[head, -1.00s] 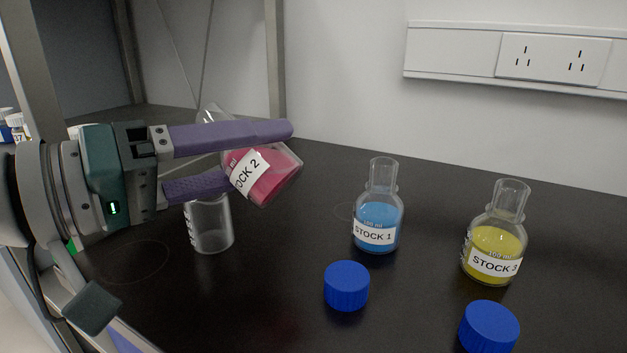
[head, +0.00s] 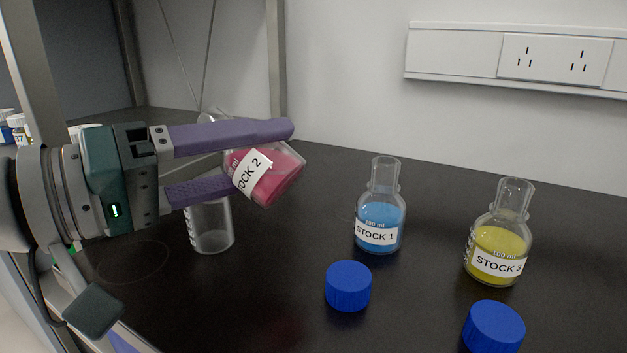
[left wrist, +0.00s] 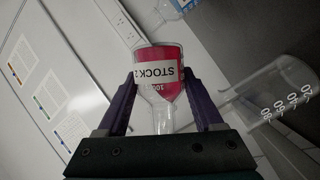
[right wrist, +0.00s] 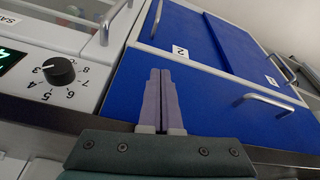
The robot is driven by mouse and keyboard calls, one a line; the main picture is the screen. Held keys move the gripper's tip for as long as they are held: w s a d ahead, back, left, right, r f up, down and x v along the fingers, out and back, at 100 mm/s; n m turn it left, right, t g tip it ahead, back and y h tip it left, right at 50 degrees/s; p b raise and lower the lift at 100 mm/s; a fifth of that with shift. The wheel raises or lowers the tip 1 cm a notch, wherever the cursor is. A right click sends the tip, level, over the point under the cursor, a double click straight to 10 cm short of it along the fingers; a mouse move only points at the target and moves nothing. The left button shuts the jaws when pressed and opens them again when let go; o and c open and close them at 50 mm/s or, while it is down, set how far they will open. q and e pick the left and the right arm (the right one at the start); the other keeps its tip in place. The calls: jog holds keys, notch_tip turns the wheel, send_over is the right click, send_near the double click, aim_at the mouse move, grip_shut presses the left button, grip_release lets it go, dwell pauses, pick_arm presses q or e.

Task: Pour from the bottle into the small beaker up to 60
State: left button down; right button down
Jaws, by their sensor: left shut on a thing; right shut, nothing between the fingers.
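The bottle labelled STOCK 2 (head: 280,180), with red liquid, is held in the head view by my left gripper (head: 235,160), shut on it. My right gripper (right wrist: 160,100) is shut and empty, facing blue drawers.
Bottles STOCK 1 (head: 379,222), blue liquid, and STOCK 3 (head: 497,250), yellow liquid, stand open on the bench at the right. Two blue caps (head: 348,286) (head: 493,328) lie in front of them. A socket strip (head: 515,55) is on the back wall.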

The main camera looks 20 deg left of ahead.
pick_arm(q)
jog(key=shift+d+f+n+b, duration=0.1)
jog(key=shift+f+n+b, duration=0.05)
jog(key=shift+n+b, duration=0.4)
dwell(0.9)
jog(key=shift+f+n+t+h+b, duration=0.3)
jog(key=shift+f+n+t+b, duration=0.35)
jog(key=shift+f+b, duration=0.65)
dwell(1.1)
jog(key=shift+a+r+n+t+b, duration=0.25)
jog(key=shift+r+n+t+b, duration=0.1)
jog(key=shift+r+n+b, duration=0.45)
dwell(1.7)
jog(key=shift+r+n, duration=0.2)
jog(key=shift+n, duration=0.5)
dwell(0.8)
